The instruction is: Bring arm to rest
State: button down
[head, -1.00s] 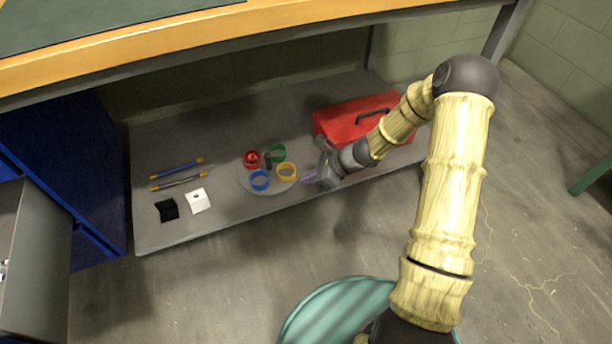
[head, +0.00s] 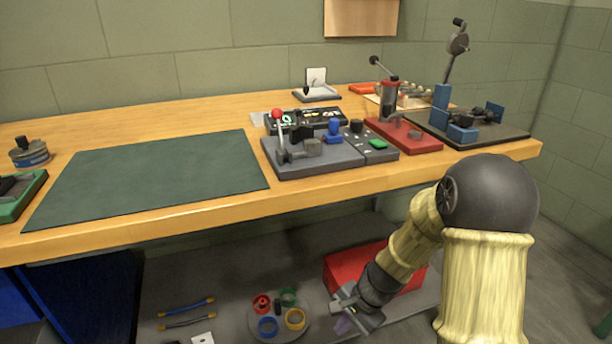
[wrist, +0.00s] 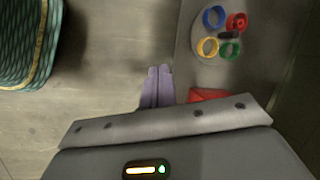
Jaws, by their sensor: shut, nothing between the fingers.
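My gripper (wrist: 158,72) shows in the wrist view with its two purple fingers side by side, shut and empty. In the head view my gripper (head: 343,326) is low, below the bench top, in front of the red toolbox (head: 352,268) and to the right of the round tray with coloured rings. My arm reaches down from the right of the head view and bends back at a dark elbow joint. The fingertips are small and partly dark in the head view.
The wooden bench top (head: 300,193) overhangs the lower shelf (head: 232,306). Rings lie on a round tray (head: 283,337), with blue and grey rods (head: 187,307) to the left. Several fixtures, including a red-based press (head: 403,135), stand on the bench. A green mat (head: 150,175) is bare.

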jog(key=s+d+r+n+t+h+p, duration=0.1)
jog(key=s+d+r+n+p, duration=0.15)
jog(key=r, duration=0.35)
jog(key=s+d+r+n+h+p, duration=0.2)
jog(key=s+r+n+p, duration=0.15)
jog(key=r, duration=0.35)
jog(key=s+d+r+n+t+h+p, duration=0.1)
jog(key=s+d+r+n+p, duration=0.1)
jog(key=s+r+n, duration=0.3)
notch_tip(320, 180, up, 38)
jog(key=w+m+p, duration=0.1)
jog(key=p, duration=3.5)
jog(key=shift+w+f+p, duration=0.25)
jog(key=shift+w+p, duration=0.1)
jog(key=shift+p, duration=0.05)
